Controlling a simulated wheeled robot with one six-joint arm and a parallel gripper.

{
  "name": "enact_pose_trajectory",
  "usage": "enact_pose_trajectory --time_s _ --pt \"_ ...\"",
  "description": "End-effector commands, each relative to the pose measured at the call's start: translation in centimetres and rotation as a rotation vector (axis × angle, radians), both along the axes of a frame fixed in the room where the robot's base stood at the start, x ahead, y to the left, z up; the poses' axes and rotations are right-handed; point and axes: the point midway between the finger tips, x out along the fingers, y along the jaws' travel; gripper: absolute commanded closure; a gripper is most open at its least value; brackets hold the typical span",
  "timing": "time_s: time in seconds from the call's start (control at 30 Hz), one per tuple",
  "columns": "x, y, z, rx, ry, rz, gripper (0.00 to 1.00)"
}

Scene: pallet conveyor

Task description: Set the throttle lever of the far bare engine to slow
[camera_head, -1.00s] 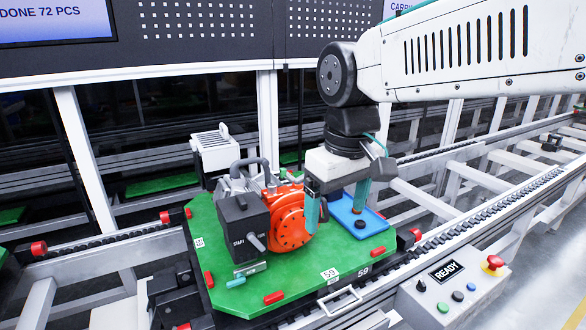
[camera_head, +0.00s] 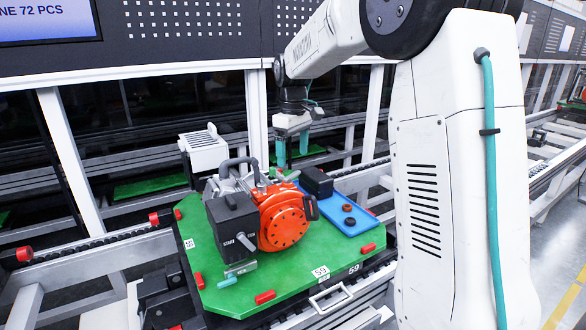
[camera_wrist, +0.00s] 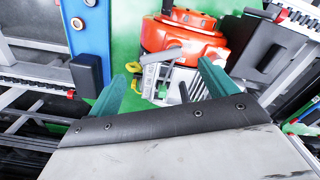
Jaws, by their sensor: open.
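My gripper (camera_head: 292,155) is open and empty, pointing down above the engine's far side. In the wrist view the orange housing (camera_wrist: 185,38) is beyond my open fingers (camera_wrist: 168,68). A small yellow part (camera_wrist: 149,76) and silver metal parts (camera_wrist: 178,82) lie between the fingers; contact cannot be told. I cannot tell for sure which part is the throttle lever, nor read a slow mark.
A white slotted box (camera_head: 204,149) stands behind the engine. Conveyor rails and red pallet stops surround the pallet. A frame post (camera_head: 257,115) rises behind.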

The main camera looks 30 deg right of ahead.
Motion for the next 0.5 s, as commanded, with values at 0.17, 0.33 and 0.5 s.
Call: enact_pose_trajectory --time_s 0.17,0.33,0.5 --pt "-0.1 0.0 -3.0 0.000 0.002 0.000 0.15" --pt "0.0 0.0 -4.8 0.000 0.001 -0.001 0.15" --pt "0.0 0.0 -5.2 0.000 0.000 -0.001 0.15"
